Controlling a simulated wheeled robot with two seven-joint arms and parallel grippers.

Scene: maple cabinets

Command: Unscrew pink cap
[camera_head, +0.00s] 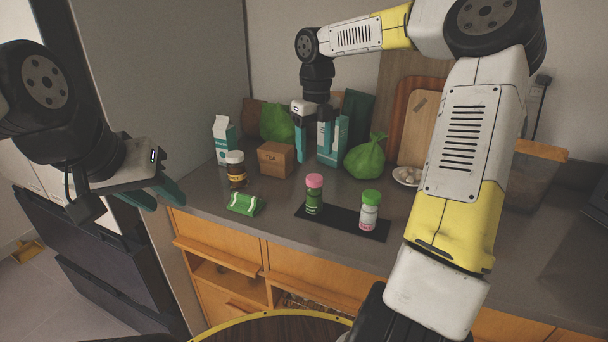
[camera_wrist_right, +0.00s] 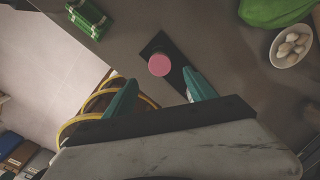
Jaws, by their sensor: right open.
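The pink cap (camera_head: 314,181) sits on a green jar (camera_head: 314,200), upright at the left end of a black mat (camera_head: 341,221). A green-capped jar (camera_head: 368,216) with a pale body stands at the mat's right end. My right gripper (camera_head: 314,157) is open and empty, pointing down above and behind the pink-capped jar. In the right wrist view the pink cap (camera_wrist_right: 159,64) shows from above, ahead of the gap between the open fingers (camera_wrist_right: 160,90), apart from them. My left gripper (camera_head: 165,198) is open and empty near the counter's left edge.
A brown jar with a white lid (camera_head: 236,168), a green packet (camera_head: 244,204) and a tea box (camera_head: 276,159) stand left of the mat. Cartons, green bags and cutting boards line the back. A bowl (camera_head: 406,176) sits behind the mat. Counter in front is clear.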

